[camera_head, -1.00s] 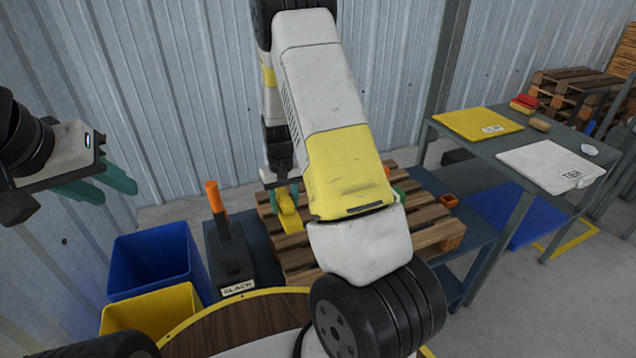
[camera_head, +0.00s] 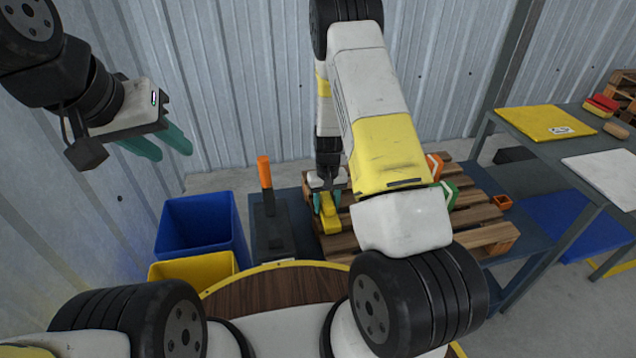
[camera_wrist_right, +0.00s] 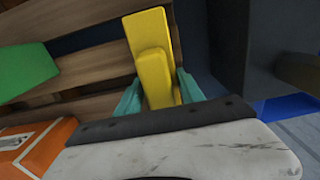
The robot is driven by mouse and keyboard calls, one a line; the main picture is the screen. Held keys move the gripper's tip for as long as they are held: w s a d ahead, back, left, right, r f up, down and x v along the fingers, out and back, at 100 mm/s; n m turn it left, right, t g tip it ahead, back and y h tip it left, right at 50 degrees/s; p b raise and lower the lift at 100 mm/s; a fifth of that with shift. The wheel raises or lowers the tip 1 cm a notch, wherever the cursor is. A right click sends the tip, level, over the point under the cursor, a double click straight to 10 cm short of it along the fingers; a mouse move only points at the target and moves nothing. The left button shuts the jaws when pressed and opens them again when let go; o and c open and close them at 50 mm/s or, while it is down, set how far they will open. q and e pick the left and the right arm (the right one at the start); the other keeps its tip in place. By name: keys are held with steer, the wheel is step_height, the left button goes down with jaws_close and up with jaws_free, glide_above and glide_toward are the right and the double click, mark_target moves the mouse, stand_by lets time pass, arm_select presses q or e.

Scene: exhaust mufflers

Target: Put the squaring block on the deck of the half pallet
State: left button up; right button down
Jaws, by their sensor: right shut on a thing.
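The squaring block, a yellow L-shaped piece (camera_head: 329,214), is at the left end of the wooden half pallet (camera_head: 485,236). My right gripper (camera_head: 328,198) points down and is shut on it. In the right wrist view the yellow block (camera_wrist_right: 152,45) sits between the two teal fingers (camera_wrist_right: 160,92), above or on the deck boards (camera_wrist_right: 85,70). I cannot tell whether its underside touches the boards. My left gripper (camera_head: 170,150) hangs empty at the left with its teal fingers apart. My right forearm hides part of the pallet's middle.
An orange block (camera_head: 435,165) and a green block (camera_head: 449,193) with white marks stand on the pallet. An orange-handled tool (camera_head: 265,175), blue bin (camera_head: 200,228) and yellow bin (camera_head: 195,267) are left. A grey table (camera_head: 520,135) is right.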

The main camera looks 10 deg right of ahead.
mark_target(327, 197)
steer(key=c, duration=0.7)
jaws_free()
steer(key=shift+f, duration=0.1)
step_height(327, 197, up, 12)
steer(key=shift+r, duration=0.1)
steer(key=s+a+r+t+y, duration=0.1)
steer(key=s+r, duration=0.3)
steer(key=r, duration=0.6)
steer(key=s+a+r+t+y, duration=0.15)
steer(key=s+r, duration=0.25)
steer(key=r, duration=0.6)
steer(key=s+r+t, duration=0.1)
steer(key=s+r, duration=0.2)
steer(key=s, duration=0.2)
steer(key=s+r+t, duration=0.1)
steer(key=s+r, duration=0.3)
steer(key=s, duration=0.2)
steer(key=s+r+t, duration=0.1)
steer(key=s+r, duration=0.2)
steer(key=s, duration=0.2)
steer(key=shift+s+d+r+t, duration=0.15)
steer(key=shift+t, duration=0.2)
